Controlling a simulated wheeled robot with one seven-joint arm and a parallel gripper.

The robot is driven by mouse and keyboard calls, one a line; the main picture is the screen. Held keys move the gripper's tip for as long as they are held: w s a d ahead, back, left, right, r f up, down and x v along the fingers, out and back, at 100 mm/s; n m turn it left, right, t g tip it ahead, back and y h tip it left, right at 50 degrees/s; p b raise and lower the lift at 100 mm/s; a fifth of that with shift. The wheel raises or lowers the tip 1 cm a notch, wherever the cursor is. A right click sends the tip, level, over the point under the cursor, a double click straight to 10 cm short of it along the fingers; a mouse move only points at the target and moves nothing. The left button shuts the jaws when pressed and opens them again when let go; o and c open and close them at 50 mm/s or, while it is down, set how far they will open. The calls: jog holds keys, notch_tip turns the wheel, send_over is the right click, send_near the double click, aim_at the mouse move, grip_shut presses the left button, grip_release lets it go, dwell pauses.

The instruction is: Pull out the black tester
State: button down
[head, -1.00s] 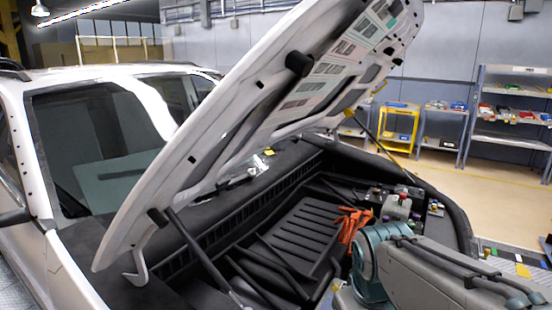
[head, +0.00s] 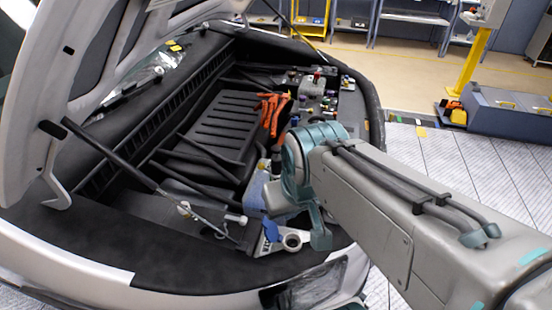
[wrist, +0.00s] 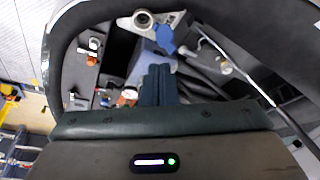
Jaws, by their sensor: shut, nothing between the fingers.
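I cannot pick out a black tester for certain in either view. A pale filler neck with a dark round middle (head: 292,241) stands at the front of the engine bay; it also shows at the top of the wrist view (wrist: 143,19). I cannot tell whether the dark middle is an opening or something in it. A blue cap (head: 271,230) is beside the neck, also in the wrist view (wrist: 165,40). My gripper (wrist: 158,72) is shut and empty, apart from the neck in the wrist picture. In the head view my arm hides its fingertips.
The raised hood (head: 75,70) stands over the left of the bay, with a thin strut (head: 195,215) near the neck. Orange parts (head: 271,112) and several small coloured caps sit behind my arm.

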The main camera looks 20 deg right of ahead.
dwell(0.4)
jog(key=c, duration=1.6)
grip_release()
jog(key=shift+w, duration=0.1)
jog(key=shift+c, duration=0.2)
jog(key=o, duration=0.5)
jog(key=shift+w+r, duration=0.2)
jog(key=shift+w, duration=0.1)
jog(key=shift+o, duration=1.2)
jog(key=w+d+r+m+g+b, duration=0.1)
jog(key=w+r+m+b, duration=0.1)
jog(key=w, duration=0.7)
jog(key=shift+d+r+m, duration=0.15)
jog(key=shift+r+m, duration=0.05)
jog(key=shift+m, duration=0.7)
jog(key=m+g+b, duration=0.3)
jog(key=m+b, duration=0.1)
jog(key=m, duration=0.5)
send_over(277, 158)
notch_tip(277, 158, down, 6)
jog(key=shift+s+r, duration=0.15)
jog(key=shift+r, duration=0.05)
jog(key=shift+w+f+m, duration=0.3)
jog(key=shift+m, duration=0.1)
notch_tip(277, 158, down, 14)
jog(key=shift+r, duration=0.2)
